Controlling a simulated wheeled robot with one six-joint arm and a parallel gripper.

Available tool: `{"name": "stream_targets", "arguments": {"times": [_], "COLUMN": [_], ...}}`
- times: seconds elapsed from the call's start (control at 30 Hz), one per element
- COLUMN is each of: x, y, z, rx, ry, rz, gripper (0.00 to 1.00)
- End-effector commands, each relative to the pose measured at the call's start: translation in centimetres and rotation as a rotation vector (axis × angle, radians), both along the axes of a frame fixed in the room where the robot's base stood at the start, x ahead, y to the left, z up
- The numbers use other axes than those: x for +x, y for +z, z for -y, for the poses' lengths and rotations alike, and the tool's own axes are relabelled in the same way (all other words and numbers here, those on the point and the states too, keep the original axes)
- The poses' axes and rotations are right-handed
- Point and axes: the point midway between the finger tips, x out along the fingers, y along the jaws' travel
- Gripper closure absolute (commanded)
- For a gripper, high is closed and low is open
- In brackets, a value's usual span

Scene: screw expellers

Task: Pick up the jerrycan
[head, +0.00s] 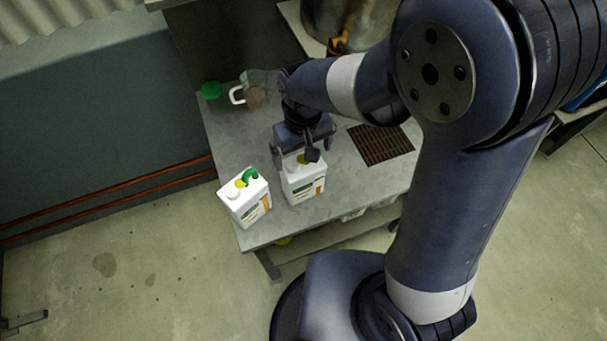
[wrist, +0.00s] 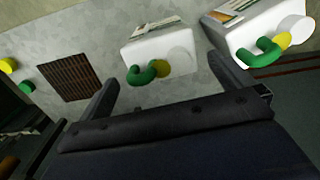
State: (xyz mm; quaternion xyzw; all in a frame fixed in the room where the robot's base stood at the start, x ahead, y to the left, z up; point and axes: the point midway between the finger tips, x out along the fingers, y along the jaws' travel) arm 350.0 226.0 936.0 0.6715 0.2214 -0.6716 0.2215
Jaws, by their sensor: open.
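Two white jerrycans with green handles and yellow parts stand on a grey metal table (head: 222,135). One jerrycan (head: 303,187) stands just below my gripper (head: 304,151) in the head view, its top partly hidden. In the wrist view this jerrycan (wrist: 152,50) lies ahead, between the lines of the two fingers. The other jerrycan (head: 246,202) stands to the left, near the table's front left corner; it shows at the upper right of the wrist view (wrist: 250,28). My gripper (wrist: 166,90) is open and empty, its fingers pointing toward the nearer jerrycan. Contact cannot be told.
A clear jug with a white handle (head: 237,96) and a green object (head: 211,90) stand at the table's back left. A brown grate (head: 381,146) lies right of my gripper. A lower shelf (head: 325,240) runs beneath the table. Bare tabletop lies left of the gripper.

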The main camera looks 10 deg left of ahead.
Motion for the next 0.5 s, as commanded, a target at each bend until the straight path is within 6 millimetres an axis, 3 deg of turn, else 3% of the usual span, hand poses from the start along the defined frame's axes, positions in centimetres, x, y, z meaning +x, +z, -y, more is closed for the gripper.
{"name": "stream_targets", "arguments": {"times": [0.5], "x": [0.6], "y": [-5.0], "z": [-0.3], "rx": [-0.002], "ry": [0.0], "rz": [-0.002], "gripper": [0.0]}}
